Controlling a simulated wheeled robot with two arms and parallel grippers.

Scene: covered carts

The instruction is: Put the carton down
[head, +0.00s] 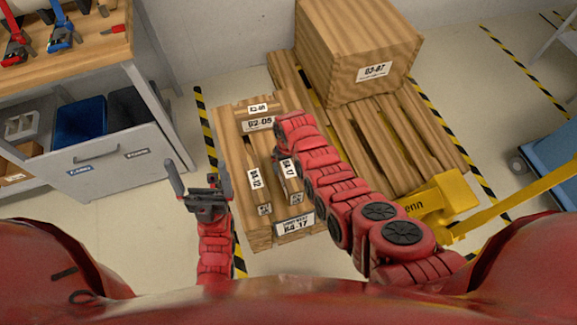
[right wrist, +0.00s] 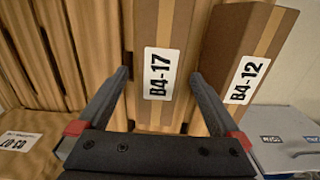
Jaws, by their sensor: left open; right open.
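A narrow brown carton labelled B4-17 (right wrist: 157,75) stands between the spread fingers of my right gripper (right wrist: 163,90); I cannot tell whether they touch it. In the head view this carton (head: 291,188) is partly covered by my right arm, and the right gripper is hidden there. Beside it is a similar carton labelled B4-12 (head: 258,180), also seen in the right wrist view (right wrist: 235,60). Both cartons are at an open wooden crate (head: 235,225), whose near label appears to read B4-17. My left gripper (head: 198,187) is open and empty just left of this crate.
A large wooden box labelled 03-07 (head: 350,45) stands on a slatted pallet (head: 410,130) behind right. A yellow pallet jack (head: 440,200) is at right. A grey drawer unit (head: 120,165) with bins and a workbench are at left. Striped floor tape runs between.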

